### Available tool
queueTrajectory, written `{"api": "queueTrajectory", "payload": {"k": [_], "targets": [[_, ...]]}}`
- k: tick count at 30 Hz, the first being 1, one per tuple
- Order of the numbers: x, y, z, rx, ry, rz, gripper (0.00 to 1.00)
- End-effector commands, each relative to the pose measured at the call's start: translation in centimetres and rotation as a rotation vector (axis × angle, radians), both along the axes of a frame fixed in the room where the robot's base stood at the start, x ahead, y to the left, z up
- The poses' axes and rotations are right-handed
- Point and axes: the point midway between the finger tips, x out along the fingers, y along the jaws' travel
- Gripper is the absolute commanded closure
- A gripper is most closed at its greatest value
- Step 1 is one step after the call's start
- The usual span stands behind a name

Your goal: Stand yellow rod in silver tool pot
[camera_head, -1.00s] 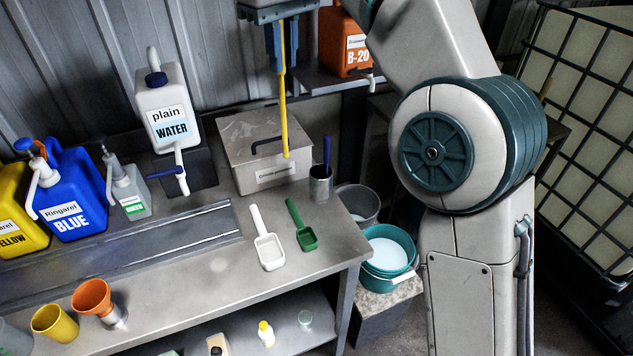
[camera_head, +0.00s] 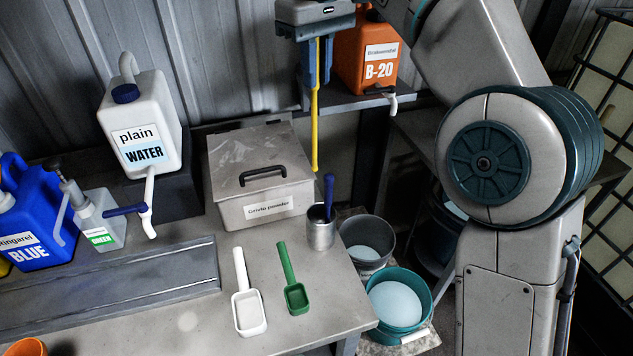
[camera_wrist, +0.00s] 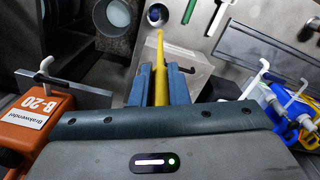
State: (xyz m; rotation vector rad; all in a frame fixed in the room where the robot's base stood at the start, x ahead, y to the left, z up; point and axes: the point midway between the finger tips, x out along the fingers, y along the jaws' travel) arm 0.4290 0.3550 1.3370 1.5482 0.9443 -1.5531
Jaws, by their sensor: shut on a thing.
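My gripper (camera_head: 316,62) is shut on the yellow rod (camera_head: 315,120), which hangs upright below the fingers. The rod's lower end is above and slightly left of the silver tool pot (camera_head: 320,232) in the head view, apart from it. The pot stands at the bench's right end and has a blue-handled tool (camera_head: 328,195) in it. In the wrist view the rod (camera_wrist: 160,55) runs between the blue fingers (camera_wrist: 160,82), its far end close to the pot (camera_wrist: 156,14). The depth gap between rod and pot is hard to judge.
A lidded metal box (camera_head: 262,180) stands left of the pot. A white scoop (camera_head: 248,308) and green scoop (camera_head: 295,292) lie in front. An orange B-20 jug (camera_head: 368,60) sits on the shelf behind. Grey (camera_head: 367,240) and teal (camera_head: 398,300) buckets stand right of the bench.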

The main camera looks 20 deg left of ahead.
Motion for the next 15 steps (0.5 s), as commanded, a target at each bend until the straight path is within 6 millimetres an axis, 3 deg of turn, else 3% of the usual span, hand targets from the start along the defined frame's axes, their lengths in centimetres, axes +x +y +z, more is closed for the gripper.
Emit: {"api": "queueTrajectory", "payload": {"k": [1,15], "targets": [[0.0,-0.1,-1.5,-0.002,0.0,-0.001,1.0],[-0.1,-0.1,-12.0,-0.002,0.001,-0.002,1.0]]}}
